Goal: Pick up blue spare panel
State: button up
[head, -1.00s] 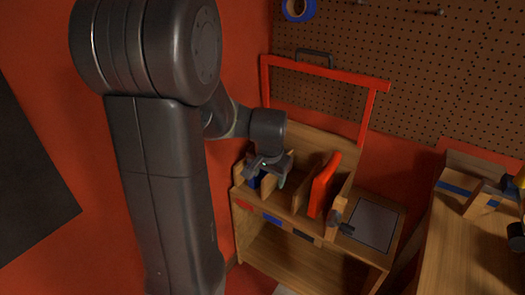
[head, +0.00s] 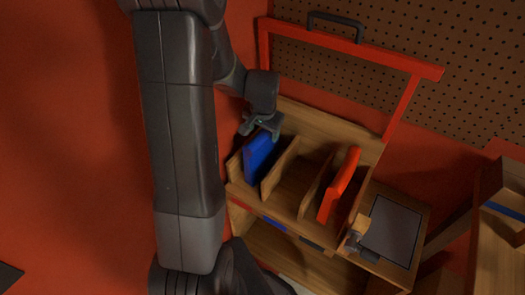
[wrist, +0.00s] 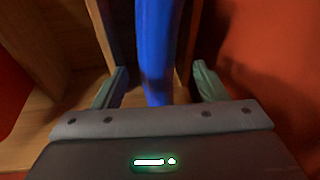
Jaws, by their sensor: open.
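The blue spare panel (head: 257,153) stands on edge in the leftmost slot of a wooden rack (head: 286,208). My gripper (head: 262,131) is at the panel's upper back end in the head view. In the wrist view the blue panel (wrist: 156,45) runs between the two fingers of my open gripper (wrist: 158,85), one finger on each side. A gap shows between the panel and each finger. Whether the fingertips reach past the panel's edge is hard to tell.
A red panel (head: 339,185) stands in a slot further right, with wooden dividers (head: 279,168) and an empty slot between. A grey plate (head: 392,232) lies on the right shelf. A red frame (head: 405,105) rises behind, before the pegboard (head: 440,50). A red wall is close on the left.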

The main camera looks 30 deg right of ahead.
aim_at(264, 151)
jog(key=shift+x, duration=2.9)
jog(key=shift+d, duration=0.2)
jog(key=shift+r, duration=0.1)
grip_shut()
